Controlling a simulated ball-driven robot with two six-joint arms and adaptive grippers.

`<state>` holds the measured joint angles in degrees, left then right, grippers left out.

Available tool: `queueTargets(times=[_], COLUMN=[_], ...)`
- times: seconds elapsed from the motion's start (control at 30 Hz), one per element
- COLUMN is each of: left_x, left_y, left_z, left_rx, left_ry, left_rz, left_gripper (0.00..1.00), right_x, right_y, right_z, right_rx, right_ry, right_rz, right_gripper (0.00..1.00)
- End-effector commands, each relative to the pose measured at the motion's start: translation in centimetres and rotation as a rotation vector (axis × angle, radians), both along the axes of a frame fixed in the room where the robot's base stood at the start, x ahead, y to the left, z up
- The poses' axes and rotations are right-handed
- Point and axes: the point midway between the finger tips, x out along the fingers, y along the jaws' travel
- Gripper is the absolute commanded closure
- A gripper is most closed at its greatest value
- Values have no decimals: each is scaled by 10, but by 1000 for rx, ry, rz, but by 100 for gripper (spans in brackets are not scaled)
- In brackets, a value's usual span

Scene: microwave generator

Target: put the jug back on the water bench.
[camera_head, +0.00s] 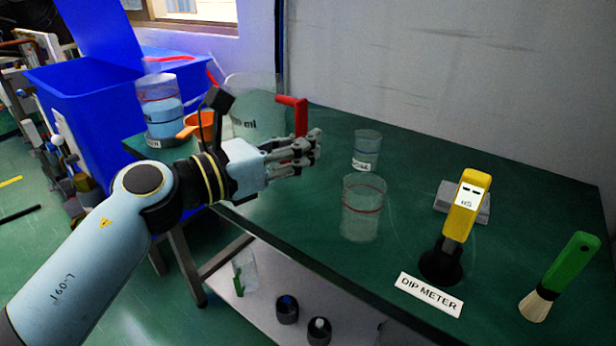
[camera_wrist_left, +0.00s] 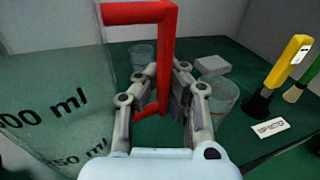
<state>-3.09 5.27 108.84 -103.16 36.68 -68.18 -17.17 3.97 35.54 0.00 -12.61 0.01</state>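The jug (camera_head: 250,100) is clear, with "ml" markings and a red handle (camera_head: 301,114). In the head view it is upright over the left end of the green bench (camera_head: 405,180); I cannot tell whether its base touches the top. In the left wrist view the jug wall (camera_wrist_left: 55,100) fills the left side. My left gripper (camera_head: 312,147) reaches in from the left at the handle. In the left wrist view its fingers (camera_wrist_left: 166,80) close in on both sides of the red handle (camera_wrist_left: 168,45). The right gripper is not in view.
A jar of blue liquid (camera_head: 160,108) and an orange piece (camera_head: 200,126) stand left of the jug. Two clear beakers (camera_head: 367,150) (camera_head: 362,210), a yellow dip meter (camera_head: 466,205), a grey block (camera_head: 448,198) and a green brush (camera_head: 568,270) stand to the right. A blue bin (camera_head: 85,90) is behind left.

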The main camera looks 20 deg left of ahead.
Motion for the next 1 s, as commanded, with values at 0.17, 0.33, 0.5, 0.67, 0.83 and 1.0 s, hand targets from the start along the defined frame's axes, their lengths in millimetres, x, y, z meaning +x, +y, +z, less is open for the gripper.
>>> queueTargets(times=[0.17,0.33,0.5,0.67,0.83,1.0], left_x=[23,25,25,25,25,25], left_y=[-3,-4,-4,-4,-4,-4], left_z=[-14,-34,-55,-54,-56,-58], left_rx=[0,0,1,0,0,0], left_ry=[-1,2,1,-3,-1,-1], left_rz=[0,-1,0,0,0,0], left_gripper=[100,100,100,100,100,88], right_x=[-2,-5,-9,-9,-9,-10], right_y=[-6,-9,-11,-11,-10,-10], right_z=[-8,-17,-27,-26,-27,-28], right_rx=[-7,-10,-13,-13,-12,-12], right_ry=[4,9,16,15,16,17], right_rz=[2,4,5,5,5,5], right_gripper=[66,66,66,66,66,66])
